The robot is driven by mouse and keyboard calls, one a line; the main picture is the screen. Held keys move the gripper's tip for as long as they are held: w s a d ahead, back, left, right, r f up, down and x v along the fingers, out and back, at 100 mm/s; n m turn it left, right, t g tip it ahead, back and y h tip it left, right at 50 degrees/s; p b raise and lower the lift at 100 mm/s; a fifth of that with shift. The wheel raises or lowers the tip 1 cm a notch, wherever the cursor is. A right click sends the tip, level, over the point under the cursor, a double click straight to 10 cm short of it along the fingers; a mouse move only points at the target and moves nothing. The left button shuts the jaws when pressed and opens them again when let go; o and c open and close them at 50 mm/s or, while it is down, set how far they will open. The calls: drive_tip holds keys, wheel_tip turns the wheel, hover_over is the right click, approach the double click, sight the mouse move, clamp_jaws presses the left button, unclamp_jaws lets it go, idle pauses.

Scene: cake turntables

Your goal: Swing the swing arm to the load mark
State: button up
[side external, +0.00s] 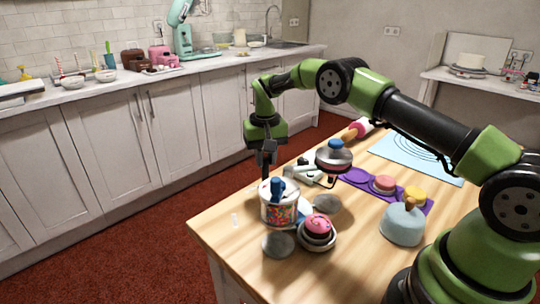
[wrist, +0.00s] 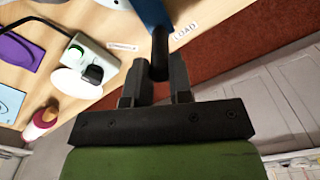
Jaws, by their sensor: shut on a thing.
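The swing arm (wrist: 152,15) shows in the wrist view as a blue bar coming in from the top edge, with a dark round end. My gripper (wrist: 161,75) is shut on that dark end, one jaw on each side. The load mark (wrist: 184,32) is a white label reading LOAD on the wooden table, just right of the blue bar. In the side external view my gripper (side external: 267,163) points down above a blue piece (side external: 277,188) at the tub of sprinkles (side external: 280,212). The jaws partly hide the grip there.
A second white label (wrist: 122,47) lies left of the bar; its word is unclear. A pale machine with a green button (wrist: 75,52) stands beyond it. Cakes on a purple mat (side external: 356,175), a grey-blue dome (side external: 403,225) and a pink-topped cake (side external: 318,225) crowd the table.

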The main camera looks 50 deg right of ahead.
drive_tip(key=shift+w+a, duration=0.15)
drive_tip(key=shift+a, duration=0.55)
drive_tip(key=shift+a, duration=0.3)
drive_tip(key=o, duration=0.7)
drive_tip(key=shift+o, duration=0.2)
drive_tip(key=shift+r, duration=0.1)
wheel_tip(320, 180, up, 7)
